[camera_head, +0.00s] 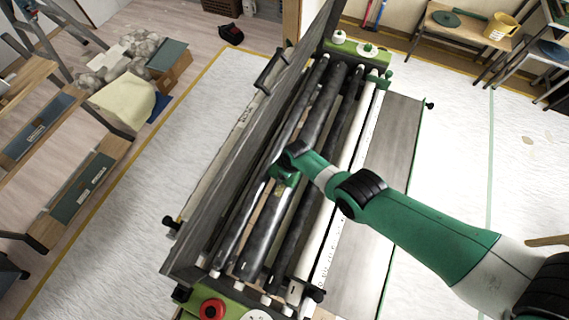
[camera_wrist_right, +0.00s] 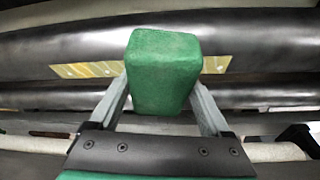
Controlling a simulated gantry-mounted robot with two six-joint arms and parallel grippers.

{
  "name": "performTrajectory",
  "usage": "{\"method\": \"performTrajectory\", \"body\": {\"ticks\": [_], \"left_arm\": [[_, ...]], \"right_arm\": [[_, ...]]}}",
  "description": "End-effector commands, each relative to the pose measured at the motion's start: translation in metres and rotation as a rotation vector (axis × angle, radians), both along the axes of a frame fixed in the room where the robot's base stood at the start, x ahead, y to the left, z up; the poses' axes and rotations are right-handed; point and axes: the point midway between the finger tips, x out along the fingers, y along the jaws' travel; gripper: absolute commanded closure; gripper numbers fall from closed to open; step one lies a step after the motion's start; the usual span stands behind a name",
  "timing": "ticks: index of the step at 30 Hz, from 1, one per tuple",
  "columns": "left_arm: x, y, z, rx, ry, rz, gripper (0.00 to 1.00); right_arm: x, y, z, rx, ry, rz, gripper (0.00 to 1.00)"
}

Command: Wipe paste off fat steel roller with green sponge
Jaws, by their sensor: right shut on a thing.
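My right gripper (camera_wrist_right: 164,84) is shut on the green sponge (camera_wrist_right: 165,62), with a finger on either side of it. The sponge is in front of the fat steel roller (camera_wrist_right: 60,42) in the right wrist view; I cannot tell whether it touches. A yellowish paste patch (camera_wrist_right: 84,70) shows on the roller left of the sponge, and more shows on its right; the sponge hides the middle. My left gripper is not in view.
Other rollers lie parallel, including a pale one (camera_head: 366,112). A raised dark panel (camera_head: 255,130) stands along the machine's left side. A red button (camera_head: 212,309) is at the near end. A grey side shelf (camera_head: 392,140) runs along the right.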

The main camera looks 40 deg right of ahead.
Motion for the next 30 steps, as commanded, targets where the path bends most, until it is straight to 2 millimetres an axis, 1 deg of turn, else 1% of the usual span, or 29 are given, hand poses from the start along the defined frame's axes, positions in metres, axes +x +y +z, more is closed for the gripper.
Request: {"method": "performTrajectory", "body": {"ticks": [3,9,17,20,27,30], "left_arm": [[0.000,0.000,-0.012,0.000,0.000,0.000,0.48],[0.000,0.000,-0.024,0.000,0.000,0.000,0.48],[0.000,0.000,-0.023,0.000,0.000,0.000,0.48],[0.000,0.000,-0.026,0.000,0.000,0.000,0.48],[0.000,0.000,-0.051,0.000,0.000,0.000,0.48],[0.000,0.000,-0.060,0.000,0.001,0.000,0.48]], "right_arm": [[0.005,-0.011,-0.004,0.000,-0.002,-0.004,0.76],[0.011,-0.030,-0.003,0.000,-0.001,-0.002,0.76],[0.012,-0.032,0.000,-0.001,-0.001,-0.001,0.76],[0.012,-0.033,-0.001,-0.001,-0.001,-0.001,0.76],[0.021,-0.055,-0.007,0.000,-0.001,-0.003,0.76],[0.024,-0.064,-0.005,0.000,-0.002,-0.003,0.76]]}}
